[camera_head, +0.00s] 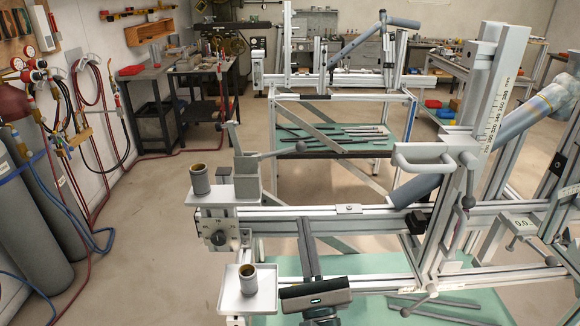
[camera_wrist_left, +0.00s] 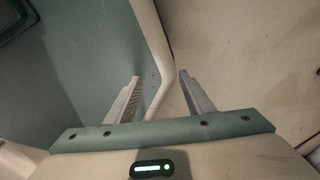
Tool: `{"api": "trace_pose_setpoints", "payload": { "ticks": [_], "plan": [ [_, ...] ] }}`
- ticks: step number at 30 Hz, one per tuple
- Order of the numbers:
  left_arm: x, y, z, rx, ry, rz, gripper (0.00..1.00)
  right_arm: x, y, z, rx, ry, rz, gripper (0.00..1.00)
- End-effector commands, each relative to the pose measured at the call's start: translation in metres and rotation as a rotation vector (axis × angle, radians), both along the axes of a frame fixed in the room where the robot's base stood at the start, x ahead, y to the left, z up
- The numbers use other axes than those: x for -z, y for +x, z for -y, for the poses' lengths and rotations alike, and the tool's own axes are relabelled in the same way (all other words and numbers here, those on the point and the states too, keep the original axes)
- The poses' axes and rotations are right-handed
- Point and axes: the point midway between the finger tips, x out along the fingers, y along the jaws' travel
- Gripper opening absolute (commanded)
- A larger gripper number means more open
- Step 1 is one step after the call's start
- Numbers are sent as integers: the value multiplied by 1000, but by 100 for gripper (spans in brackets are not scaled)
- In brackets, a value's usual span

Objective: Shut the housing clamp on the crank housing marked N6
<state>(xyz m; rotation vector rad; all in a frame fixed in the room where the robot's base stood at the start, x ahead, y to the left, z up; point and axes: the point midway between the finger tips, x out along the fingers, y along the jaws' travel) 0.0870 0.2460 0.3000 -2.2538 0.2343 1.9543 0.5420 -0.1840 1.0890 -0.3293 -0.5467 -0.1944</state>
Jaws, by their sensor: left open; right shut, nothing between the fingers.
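Two short dark cylinders with brown-lined bores, which look like crank housings, show in the head view. One (camera_head: 200,180) stands upright on the left end block of the jig (camera_head: 216,228); the other (camera_head: 248,280) stands in a small white tray. No N6 mark is readable. A grey clamp-like block (camera_head: 247,176) with lever arms stands just right of the first housing; whether it is open is unclear. My right gripper (camera_head: 304,222) is shut and empty, its fingers over the jig beam, right of both housings. My left gripper (camera_wrist_left: 160,92) is open and empty, seen only in the wrist view.
The jig beam (camera_head: 375,224) runs right to an upright post with a scale (camera_head: 497,110) and a clamped tube. A green shelf lies below. Gas cylinders (camera_head: 30,220) and hoses stand at left. A second jig stands behind; open floor lies between.

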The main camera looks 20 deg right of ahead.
Motion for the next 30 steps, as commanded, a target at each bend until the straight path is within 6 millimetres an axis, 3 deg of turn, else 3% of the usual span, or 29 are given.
{"api": "trace_pose_setpoints", "payload": {
  "ticks": [5,14,17,23,30],
  "plan": [
    [0,-9,-1,0,1,-11,48,0,0,0,0,-2,-1,0],
    [-6,0,-2,0,3,-6,48,-8,9,0,1,-4,-1,0],
    [-10,-2,-5,-1,9,-18,48,-15,18,2,1,-3,0,0],
    [-23,-24,-14,-4,21,-61,48,-33,44,4,0,-5,0,0],
    [-44,-23,-13,-4,20,-54,48,-57,81,8,0,-5,0,0]
  ]
}}
